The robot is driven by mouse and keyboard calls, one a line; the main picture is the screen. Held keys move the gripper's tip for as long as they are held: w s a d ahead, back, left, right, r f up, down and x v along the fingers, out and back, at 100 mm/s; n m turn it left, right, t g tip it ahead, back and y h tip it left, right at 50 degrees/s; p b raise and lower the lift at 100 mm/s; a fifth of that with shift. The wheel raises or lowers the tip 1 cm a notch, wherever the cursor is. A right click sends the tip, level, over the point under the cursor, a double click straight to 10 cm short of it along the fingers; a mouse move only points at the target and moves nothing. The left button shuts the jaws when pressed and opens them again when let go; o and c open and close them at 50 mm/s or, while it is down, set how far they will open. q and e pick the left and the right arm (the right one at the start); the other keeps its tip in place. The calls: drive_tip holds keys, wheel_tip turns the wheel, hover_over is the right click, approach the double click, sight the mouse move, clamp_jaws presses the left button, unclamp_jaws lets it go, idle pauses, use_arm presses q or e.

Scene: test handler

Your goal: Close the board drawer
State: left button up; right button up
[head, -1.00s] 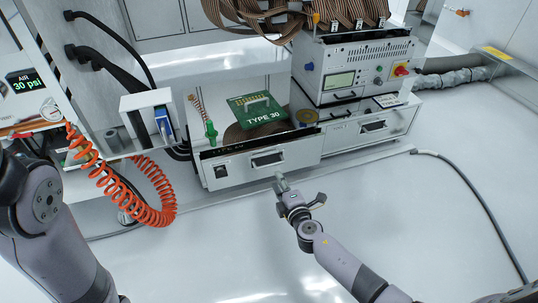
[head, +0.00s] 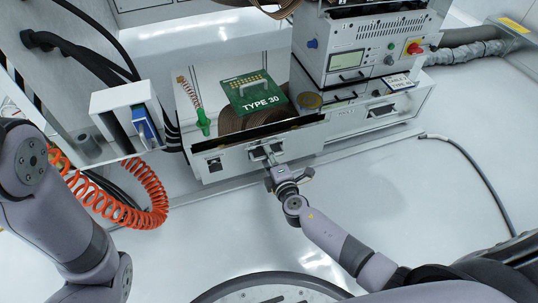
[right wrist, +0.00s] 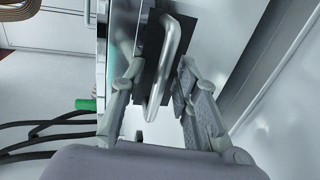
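The board drawer has a white front (head: 222,163) with a dark strip along its top edge. How far it stands out cannot be told. Its metal bar handle (head: 257,153) is partly covered by my right gripper (head: 268,161). In the right wrist view the handle (right wrist: 170,62) runs between the two grey fingers of the right gripper (right wrist: 158,82). The fingers are apart, one on each side, with a visible gap to the bar on the right. Contact on the left is unclear. A green board marked TYPE 30 (head: 258,96) lies above the drawer front. My left gripper is out of view.
A white instrument (head: 362,58) with a red knob stands to the right. A coiled orange hose (head: 150,200) hangs at left. The floor in front (head: 225,240) is clear.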

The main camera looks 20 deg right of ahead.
clamp_jaws()
idle(0.7)
